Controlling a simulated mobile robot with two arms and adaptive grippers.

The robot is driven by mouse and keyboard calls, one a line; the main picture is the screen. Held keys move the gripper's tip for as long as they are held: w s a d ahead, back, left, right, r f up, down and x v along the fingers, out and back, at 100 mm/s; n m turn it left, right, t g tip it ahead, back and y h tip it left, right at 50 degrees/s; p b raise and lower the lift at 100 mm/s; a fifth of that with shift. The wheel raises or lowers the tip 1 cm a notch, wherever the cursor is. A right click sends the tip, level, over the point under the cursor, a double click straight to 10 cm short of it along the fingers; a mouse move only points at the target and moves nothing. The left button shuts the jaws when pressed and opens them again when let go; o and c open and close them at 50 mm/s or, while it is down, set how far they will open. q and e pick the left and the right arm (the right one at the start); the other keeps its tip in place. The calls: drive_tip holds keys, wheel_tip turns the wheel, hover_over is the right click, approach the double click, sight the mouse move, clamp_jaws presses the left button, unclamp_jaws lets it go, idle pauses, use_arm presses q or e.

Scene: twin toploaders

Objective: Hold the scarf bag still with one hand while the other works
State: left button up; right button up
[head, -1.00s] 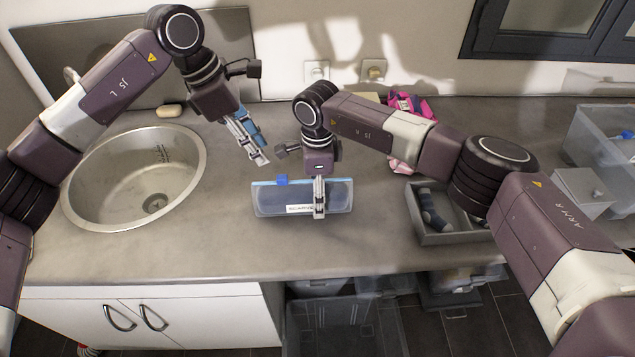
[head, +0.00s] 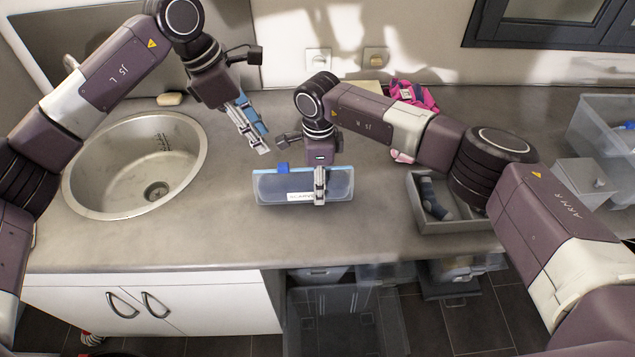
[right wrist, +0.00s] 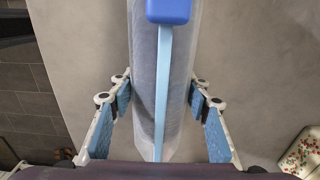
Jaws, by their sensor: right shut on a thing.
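The scarf bag (head: 268,188) is a clear pouch with a dark filling, a "SCARVES" label and a blue slider (head: 283,168) at the left of its top edge. It stands on the counter in front of my right arm. My right gripper (head: 320,190) is shut on its right part. In the right wrist view the bag (right wrist: 144,75) runs between the blue-padded fingers (right wrist: 160,115), with the slider (right wrist: 168,10) at the top and a light blue zip strip along it. My left gripper (head: 258,138) is open and empty, above the counter behind and left of the bag, apart from it.
A round sink (head: 105,165) is at the left. A grey tray (head: 455,224) with dark socks is right of the bag, partly behind my right arm. Pink cloth (head: 415,94) lies at the back. Clear bins (head: 595,125) stand far right. Counter in front of the bag is clear.

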sight(282, 164)
use_arm(q)
drive_tip(key=shift+m+g+h, duration=0.3)
drive_tip(key=shift+m, duration=0.5)
drive_tip(key=x, duration=0.9)
drive_tip(key=shift+w+f, duration=0.3)
drive_tip(key=shift+f, duration=0.05)
clamp_jaws()
drive_tip(key=shift+a, duration=0.1)
